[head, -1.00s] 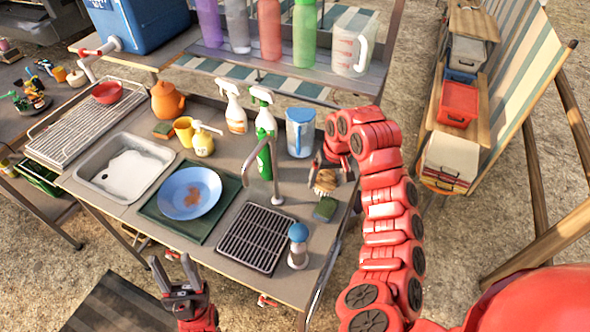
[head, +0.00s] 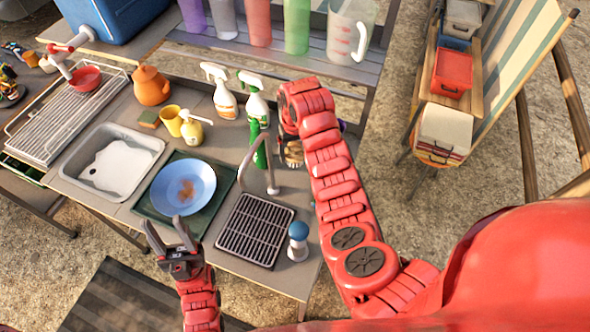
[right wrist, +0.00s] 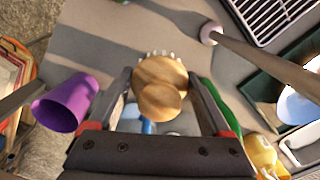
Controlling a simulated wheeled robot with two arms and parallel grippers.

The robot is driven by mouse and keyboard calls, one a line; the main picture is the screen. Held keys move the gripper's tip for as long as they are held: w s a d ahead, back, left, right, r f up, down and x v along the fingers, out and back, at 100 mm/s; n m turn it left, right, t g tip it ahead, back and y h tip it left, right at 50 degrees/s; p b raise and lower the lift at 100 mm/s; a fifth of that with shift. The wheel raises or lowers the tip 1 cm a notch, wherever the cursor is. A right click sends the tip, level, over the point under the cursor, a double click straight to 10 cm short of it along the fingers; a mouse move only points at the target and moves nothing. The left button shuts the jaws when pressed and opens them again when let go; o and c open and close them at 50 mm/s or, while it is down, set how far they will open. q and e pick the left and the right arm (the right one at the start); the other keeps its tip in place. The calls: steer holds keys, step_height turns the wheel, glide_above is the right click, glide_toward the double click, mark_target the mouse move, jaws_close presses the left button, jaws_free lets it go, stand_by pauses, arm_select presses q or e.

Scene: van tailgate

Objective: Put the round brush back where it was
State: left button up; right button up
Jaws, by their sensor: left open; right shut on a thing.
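The round brush (head: 292,152) has a pale wooden knob and light bristles. My right gripper (right wrist: 162,85) is shut on it, and the wooden body (right wrist: 160,88) fills the space between the fingers in the right wrist view. In the head view the brush is behind and right of the tap (head: 272,180), partly covered by my right arm. I cannot tell whether its bristles touch the counter. My left gripper (head: 165,225) is open and empty, in front of the counter near the blue plate (head: 183,187).
A purple cup (right wrist: 62,103) is beside my right gripper. Green and orange spray bottles (head: 222,92) and a yellow soap dispenser (head: 192,128) stand toward the back. A black drain rack (head: 254,230) and a blue-topped shaker (head: 298,240) stand at the front. My right arm hides the counter's right side.

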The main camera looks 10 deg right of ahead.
mark_target(296, 173)
step_height(296, 173, down, 3)
steer(key=shift+s+r+p, duration=0.1)
steer(key=shift+r+p, duration=0.05)
steer(key=shift+p, duration=0.4)
steer(key=shift+s+f, duration=0.1)
steer(key=shift+f, duration=0.3)
step_height(296, 173, down, 3)
steer(key=shift+f+p, duration=0.15)
steer(key=shift+p, duration=0.5)
steer(key=shift+f, duration=0.25)
steer(key=o, duration=1)
